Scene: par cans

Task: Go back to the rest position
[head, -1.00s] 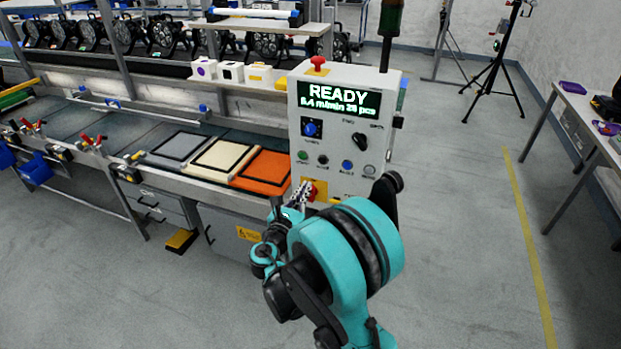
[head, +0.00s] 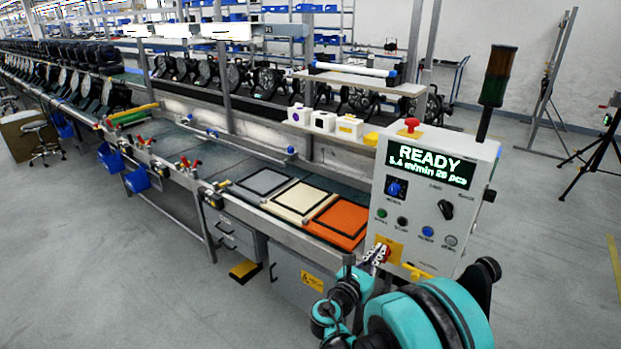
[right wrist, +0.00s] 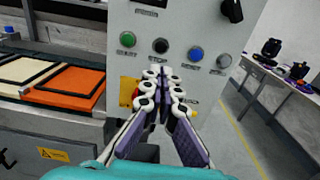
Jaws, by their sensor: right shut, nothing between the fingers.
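My right gripper (head: 377,254) is shut and empty, in front of the lower part of the grey control box (head: 418,215). In the right wrist view the closed fingertips of the right gripper (right wrist: 157,72) point at the box, just below its row of buttons. They cover part of a yellow plate (right wrist: 127,92) with a red knob; I cannot tell whether they touch it. The box display (head: 431,167) reads READY. My left gripper is not in view.
Grey, cream and orange framed pads (head: 340,221) lie on the bench left of the box. Par cans (head: 237,75) line the conveyor behind. A yellow pedal (head: 244,271) is on the floor. The floor at the left front is clear. A tripod (head: 603,150) stands at the right.

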